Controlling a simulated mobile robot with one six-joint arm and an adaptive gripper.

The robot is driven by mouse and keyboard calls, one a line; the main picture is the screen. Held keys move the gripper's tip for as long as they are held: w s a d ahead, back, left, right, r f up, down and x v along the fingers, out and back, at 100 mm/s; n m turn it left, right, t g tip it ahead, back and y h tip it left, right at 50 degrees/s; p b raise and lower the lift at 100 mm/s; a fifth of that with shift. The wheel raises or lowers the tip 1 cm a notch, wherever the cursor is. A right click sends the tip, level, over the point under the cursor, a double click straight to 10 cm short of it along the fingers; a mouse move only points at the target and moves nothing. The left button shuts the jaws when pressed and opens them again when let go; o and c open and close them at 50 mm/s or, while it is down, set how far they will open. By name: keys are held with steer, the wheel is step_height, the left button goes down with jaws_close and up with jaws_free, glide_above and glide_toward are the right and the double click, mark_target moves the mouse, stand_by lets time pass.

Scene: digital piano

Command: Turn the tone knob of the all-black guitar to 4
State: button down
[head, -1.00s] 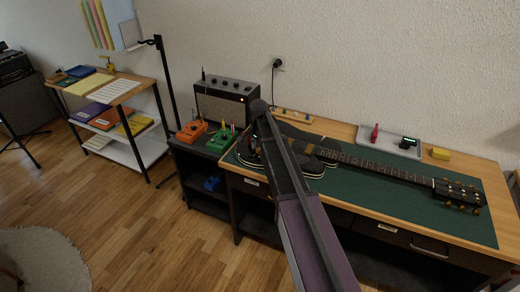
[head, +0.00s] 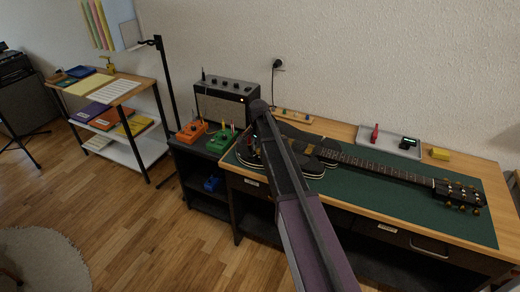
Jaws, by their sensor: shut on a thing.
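The all-black guitar lies on its back on a green mat (head: 380,205) on the workbench. Its body (head: 310,166) is at the left of the mat, partly covered by my arm. Its neck (head: 375,168) runs right to the headstock (head: 460,194) with gold-coloured tuners. My arm reaches from the bottom of the picture up across the guitar body. My gripper is hidden behind my arm, at or near the body, so its fingers cannot be made out. The tone knob and its setting are hidden or too small to see.
A tray (head: 350,147) holding a red bottle (head: 374,133) and a small dark device (head: 407,143) stands behind the neck, with a yellow block (head: 440,154) beside it. An amplifier (head: 224,100), an orange pedal (head: 191,131) and a green pedal (head: 219,141) stand left. The mat's front is clear.

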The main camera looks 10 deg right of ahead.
steer(key=shift+s+n, duration=0.2)
steer(key=shift+n, duration=0.4)
steer(key=n, duration=0.3)
steer(key=shift+n, duration=0.3)
steer(key=n, duration=0.5)
steer(key=shift+n, duration=0.3)
steer(key=n, duration=0.4)
steer(key=shift+n, duration=0.3)
steer(key=n, duration=0.4)
steer(key=shift+n, duration=0.3)
steer(key=shift+c, duration=1.8)
jaws_free()
steer(key=shift+w, duration=0.1)
